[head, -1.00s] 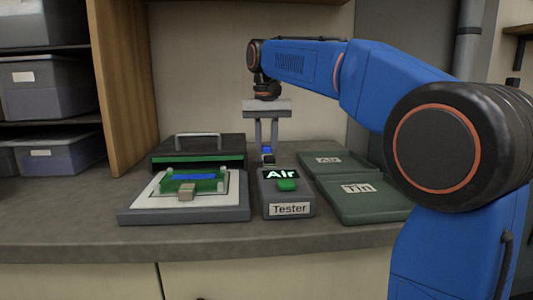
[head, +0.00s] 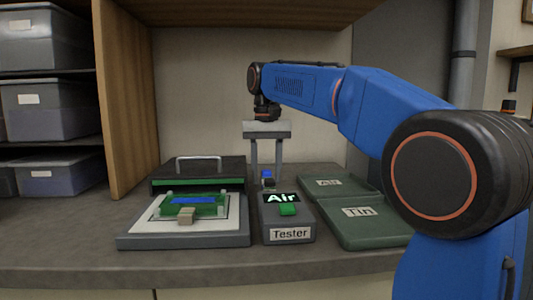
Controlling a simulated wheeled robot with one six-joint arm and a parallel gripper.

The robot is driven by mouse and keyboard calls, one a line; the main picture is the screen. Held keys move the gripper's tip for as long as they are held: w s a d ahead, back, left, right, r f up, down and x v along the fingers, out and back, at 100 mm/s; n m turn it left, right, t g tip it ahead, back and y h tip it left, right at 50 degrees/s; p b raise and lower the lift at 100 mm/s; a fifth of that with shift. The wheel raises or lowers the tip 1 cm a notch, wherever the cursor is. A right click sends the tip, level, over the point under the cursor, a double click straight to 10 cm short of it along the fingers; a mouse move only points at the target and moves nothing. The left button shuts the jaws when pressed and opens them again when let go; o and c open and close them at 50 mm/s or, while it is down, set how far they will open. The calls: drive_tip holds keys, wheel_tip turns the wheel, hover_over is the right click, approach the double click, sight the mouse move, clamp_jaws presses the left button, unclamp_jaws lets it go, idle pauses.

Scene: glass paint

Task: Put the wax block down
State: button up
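A small tan block (head: 187,215), which may be the wax block, rests at the front edge of the green frame with a blue strip (head: 194,202) on the white-topped board (head: 140,238) at left. My gripper (head: 267,181) hangs down to its right, behind the tester. Its two fingers stand apart. A small blue and black piece (head: 267,177) shows between the fingertips, narrower than the gap. I cannot tell whether it is at the fingers' depth or behind them, and I see no finger pressed on it.
The grey tester (head: 290,235) reads "Air" and has a green piece (head: 288,209) on top. Dark green flat trays (head: 385,232) stand at right, the front one labelled "Tin". A dark case with a handle (head: 197,170) stands behind the board. Bare counter (head: 190,258) runs along the front.

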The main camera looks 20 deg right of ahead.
sight(267, 171)
wheel_tip(267, 171, up, 11)
idle(0.4)
drive_tip(key=shift+r, duration=0.1)
